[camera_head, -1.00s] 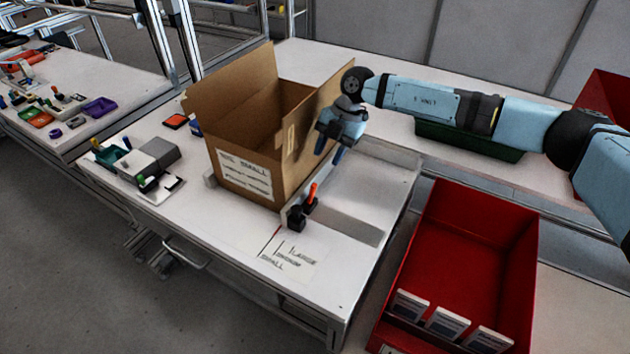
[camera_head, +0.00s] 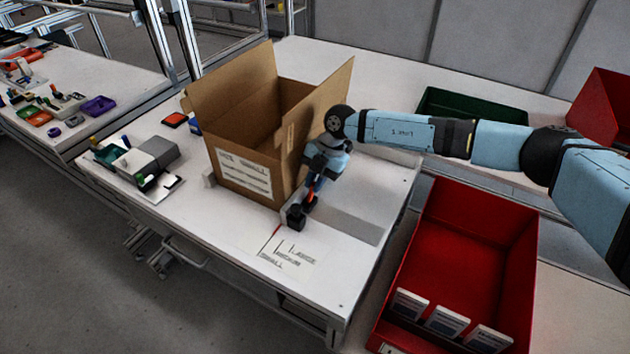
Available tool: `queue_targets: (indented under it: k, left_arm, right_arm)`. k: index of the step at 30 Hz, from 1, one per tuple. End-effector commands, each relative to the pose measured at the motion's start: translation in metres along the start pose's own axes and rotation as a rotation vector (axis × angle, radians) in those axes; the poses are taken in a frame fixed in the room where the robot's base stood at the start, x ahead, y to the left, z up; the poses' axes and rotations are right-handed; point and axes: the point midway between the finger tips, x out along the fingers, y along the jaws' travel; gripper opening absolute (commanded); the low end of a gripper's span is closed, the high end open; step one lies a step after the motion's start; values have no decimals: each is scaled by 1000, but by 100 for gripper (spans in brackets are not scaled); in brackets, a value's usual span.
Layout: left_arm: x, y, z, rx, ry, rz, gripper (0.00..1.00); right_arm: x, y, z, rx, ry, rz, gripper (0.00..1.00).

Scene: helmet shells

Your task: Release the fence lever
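The fence lever has an orange-red handle (camera_head: 311,190) on a black clamp base (camera_head: 296,216), beside the lower right corner of the open cardboard box (camera_head: 245,175). A pale grey fence bar (camera_head: 352,227) runs from near the base towards the right. My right gripper (camera_head: 313,181) points down at the lever, its dark fingers right at the handle and hiding its upper part. I cannot tell whether the fingers are closed on it. My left gripper is not in view.
A size label (camera_head: 288,250) reading large, medium, small lies in front of the lever. A red bin (camera_head: 460,235) stands at the right, a green tray (camera_head: 475,105) behind my arm. A grey device (camera_head: 150,155) sits left of the box. The table's front left is clear.

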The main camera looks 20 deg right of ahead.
Motion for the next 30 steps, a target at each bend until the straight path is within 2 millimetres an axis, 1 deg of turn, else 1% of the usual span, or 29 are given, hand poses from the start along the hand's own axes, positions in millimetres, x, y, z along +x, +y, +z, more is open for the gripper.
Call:
queue_targets:
  k: [5,11,18,19,22,30]
  left_arm:
    - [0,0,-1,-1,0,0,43]
    - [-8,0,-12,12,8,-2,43]
    - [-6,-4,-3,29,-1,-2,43]
    - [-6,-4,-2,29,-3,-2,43]
    - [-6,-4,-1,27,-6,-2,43]
    - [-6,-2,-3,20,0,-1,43]
  right_arm:
    - [0,0,0,0,0,0,0]
    - [-3,4,-2,17,0,-40,0]
    - [-1,4,0,19,0,-44,0]
    - [-1,4,0,19,0,-44,15]
    - [-1,4,0,19,0,-44,38]
    - [-1,4,0,19,0,-44,38]
